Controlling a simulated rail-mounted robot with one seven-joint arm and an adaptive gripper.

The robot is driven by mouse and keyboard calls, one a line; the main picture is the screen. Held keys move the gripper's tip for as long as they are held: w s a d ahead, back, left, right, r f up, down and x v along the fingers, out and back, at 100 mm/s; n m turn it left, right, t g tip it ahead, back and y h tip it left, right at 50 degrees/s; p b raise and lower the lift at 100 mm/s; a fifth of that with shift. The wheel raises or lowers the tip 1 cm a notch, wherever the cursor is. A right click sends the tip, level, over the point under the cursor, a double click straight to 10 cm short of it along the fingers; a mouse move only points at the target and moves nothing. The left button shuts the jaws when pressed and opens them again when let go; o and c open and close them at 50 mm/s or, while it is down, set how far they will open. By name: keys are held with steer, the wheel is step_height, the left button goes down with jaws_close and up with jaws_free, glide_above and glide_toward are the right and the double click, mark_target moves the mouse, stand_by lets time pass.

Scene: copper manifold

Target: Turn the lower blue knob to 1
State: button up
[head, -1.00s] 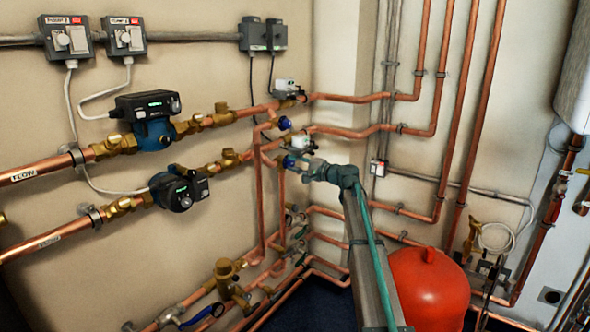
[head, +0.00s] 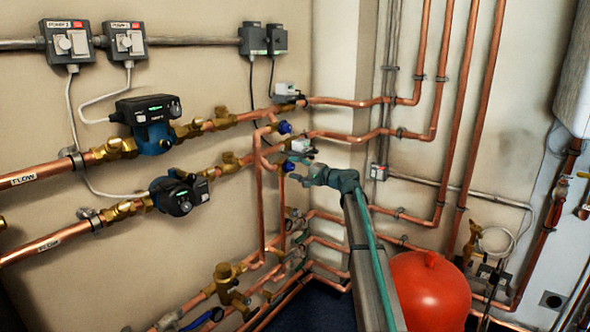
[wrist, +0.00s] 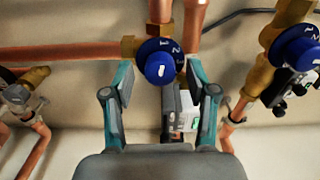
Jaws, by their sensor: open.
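The lower blue knob (head: 288,166) is on the brass and copper pipework near the wall corner. In the wrist view, a blue knob (wrist: 160,62), apparently the same one, lies between and beyond my fingertips. It carries white digits on its rim and a short white mark on its face; I cannot tell which digit the mark indicates. My gripper (head: 301,178) is open and empty, just to the right of and slightly below the lower knob. In the wrist view, its teal fingers (wrist: 160,82) stand apart either side of the knob, with visible gaps.
The upper blue knob (head: 285,127) sits above; another blue knob (wrist: 298,55) shows at the right of the wrist view. A white valve box (head: 301,147) is close to the lower knob. Copper pipes surround the area. A red vessel (head: 430,290) stands lower right.

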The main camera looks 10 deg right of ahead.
steer(key=v, duration=1.1)
steer(key=shift+s+d, duration=0.25)
steer(key=shift+s, duration=0.05)
